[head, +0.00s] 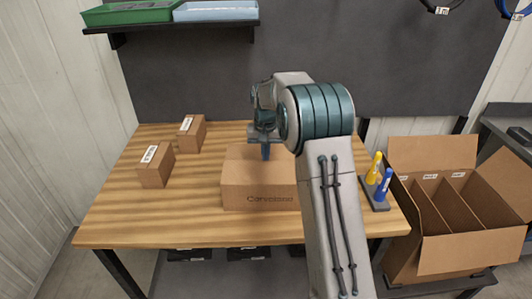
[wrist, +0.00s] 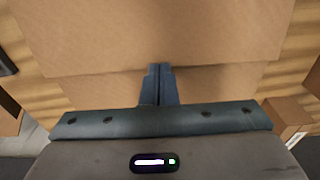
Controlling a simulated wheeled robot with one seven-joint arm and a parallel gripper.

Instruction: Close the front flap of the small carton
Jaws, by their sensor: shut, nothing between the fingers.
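The small carton (head: 258,196) stands on the wooden table, with printed lettering on its near side. My arm hides part of its right side and top. My gripper (head: 265,152) is shut and empty, pointing down over the carton's top. In the wrist view the gripper's fingers (wrist: 159,70) are together over the cardboard (wrist: 160,35). A cardboard edge runs across the picture at the fingertips, with a second cardboard face below it. I cannot tell whether the fingertips touch the cardboard, nor which flap this edge belongs to.
Two small labelled boxes (head: 156,165) (head: 190,134) stand on the table (head: 120,215) at the left. Yellow and blue markers (head: 378,178) stand in a holder at the right edge. A large open divided box (head: 455,245) is right of the table. The table's front left is clear.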

